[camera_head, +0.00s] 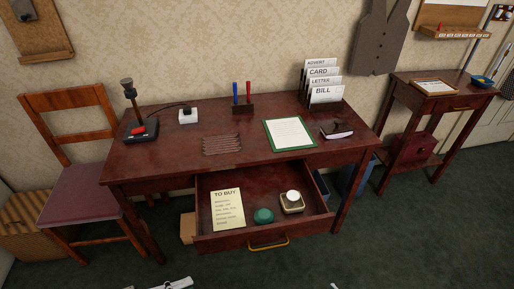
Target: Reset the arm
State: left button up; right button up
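A small part of my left gripper (176,284) shows as a white and dark shape at the bottom edge, left of centre. It is in front of the desk and low, apart from the open drawer. Most of it is cut off, so its fingers cannot be made out. Only a tiny light piece of what may be my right gripper (334,286) shows at the bottom edge, right of centre. Nothing can be seen held in either one.
A dark red desk (180,154) has its drawer (244,206) pulled out towards me, holding a TO BUY note (228,209), a green object (263,216) and a small jar (292,202). A chair (85,190) stands left, a side table (400,100) right. Dark carpet (400,245) is clear in front.

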pick_arm(q)
jog(key=w+a+n+t+y, duration=0.2)
jog(key=w+n+t+y, duration=0.5)
jog(key=n, duration=0.6)
jog(key=s+d+f+n+g+y, duration=0.1)
jog(key=s+f+n+g+y, duration=0.2)
jog(key=s+f+n, duration=0.3)
jog(key=shift+s+d+f+g+y+p, duration=0.15)
jog(key=shift+s+f+g+y+p, duration=0.25)
jog(key=shift+g, duration=0.4)
